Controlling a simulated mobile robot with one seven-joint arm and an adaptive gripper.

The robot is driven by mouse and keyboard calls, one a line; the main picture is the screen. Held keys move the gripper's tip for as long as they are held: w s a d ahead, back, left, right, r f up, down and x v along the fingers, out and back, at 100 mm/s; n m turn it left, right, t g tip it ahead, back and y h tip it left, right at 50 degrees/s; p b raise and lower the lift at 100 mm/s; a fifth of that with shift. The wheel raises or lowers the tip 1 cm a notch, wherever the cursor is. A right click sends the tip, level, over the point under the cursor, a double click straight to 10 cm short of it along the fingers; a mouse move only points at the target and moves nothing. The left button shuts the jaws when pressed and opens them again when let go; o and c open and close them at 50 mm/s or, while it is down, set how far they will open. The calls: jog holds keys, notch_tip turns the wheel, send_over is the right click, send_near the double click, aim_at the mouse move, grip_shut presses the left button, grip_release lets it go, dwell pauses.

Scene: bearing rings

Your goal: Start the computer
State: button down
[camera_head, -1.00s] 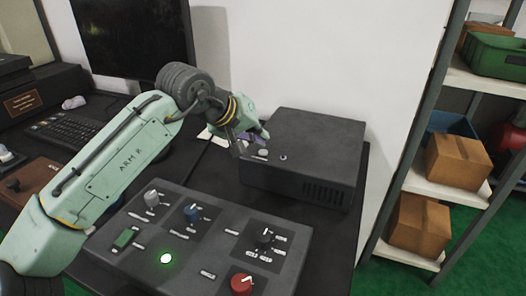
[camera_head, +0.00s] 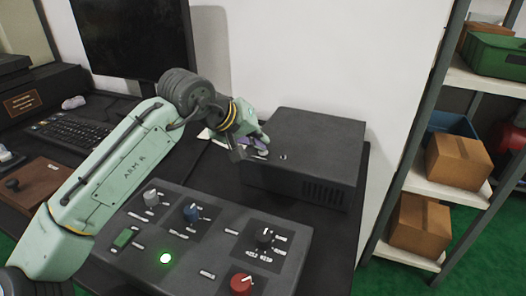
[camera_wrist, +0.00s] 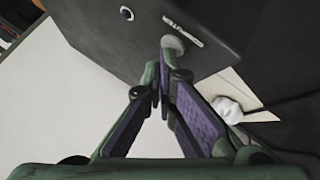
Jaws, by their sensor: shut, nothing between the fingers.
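The computer (camera_head: 305,150) is a dark box at the back right of the desk. It also fills the top of the wrist view (camera_wrist: 190,15). A round pale button (camera_wrist: 173,43) sits on its face beside a small white label. My gripper (camera_head: 258,147) is at the left part of the box, its purple-padded fingers shut and empty. In the wrist view, the fingertips (camera_wrist: 163,62) are right by the button and overlap its lower edge; I cannot tell whether they touch it. In the head view the gripper mostly hides the button.
A control panel (camera_head: 215,255) with knobs, a green switch, a lit green lamp (camera_head: 166,258) and a red knob (camera_head: 241,284) stands in front. A dark monitor (camera_head: 130,40) and keyboard (camera_head: 70,132) are at left. A shelf (camera_head: 445,182) with boxes stands at right.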

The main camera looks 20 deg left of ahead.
jog(key=shift+f, duration=0.2)
dwell(0.3)
jog(key=shift+r+p, duration=0.7)
jog(key=shift+r, duration=0.05)
notch_tip(320, 180, up, 5)
jog(key=p, duration=0.4)
jog(key=shift+r, duration=0.1)
dwell(0.4)
